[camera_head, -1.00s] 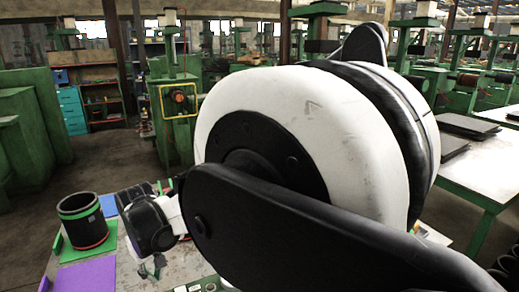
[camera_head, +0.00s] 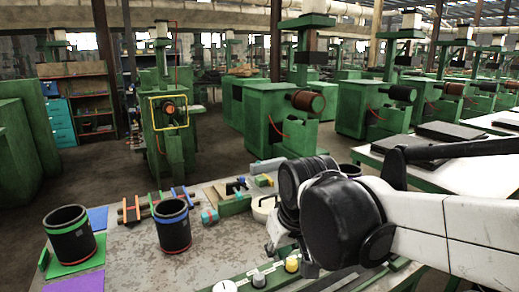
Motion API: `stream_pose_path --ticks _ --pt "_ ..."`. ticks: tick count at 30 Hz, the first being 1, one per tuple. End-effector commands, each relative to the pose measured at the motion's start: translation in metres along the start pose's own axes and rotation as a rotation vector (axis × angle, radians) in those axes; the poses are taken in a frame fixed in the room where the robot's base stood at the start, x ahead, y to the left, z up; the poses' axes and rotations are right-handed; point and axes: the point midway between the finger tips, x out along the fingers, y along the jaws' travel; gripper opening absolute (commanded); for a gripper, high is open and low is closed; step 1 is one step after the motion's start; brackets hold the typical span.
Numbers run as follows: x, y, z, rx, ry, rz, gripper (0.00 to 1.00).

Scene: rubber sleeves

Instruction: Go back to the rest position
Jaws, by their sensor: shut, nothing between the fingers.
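My arm comes in from the right, and its black wrist (camera_head: 342,222) is above the right part of the workbench (camera_head: 130,262). The fingers are hidden behind the wrist and links, so I cannot make them out. My wrist is well apart from both sleeves.
A purple mat (camera_head: 78,284) and a blue mat (camera_head: 98,217) lie near the left sleeve. A rack with coloured strips (camera_head: 134,213) is behind the sleeves. Knobs (camera_head: 292,264) line the front. Green machines (camera_head: 272,113) stand beyond. Bare bench shows between sleeves and arm.

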Motion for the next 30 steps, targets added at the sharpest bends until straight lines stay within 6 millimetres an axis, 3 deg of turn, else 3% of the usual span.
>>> stream_pose_path --ticks 3,9,18,24,30 --pt "-0.014 0.026 0.029 0.064 0.038 0.026 0.0" --pt "-0.029 0.06 0.075 0.165 0.103 0.071 0.0" --pt "-0.039 0.093 0.14 0.295 0.192 0.14 0.0" --pt "-0.039 0.101 0.16 0.335 0.222 0.163 0.0" --pt "-0.039 0.102 0.162 0.34 0.227 0.166 0.0"
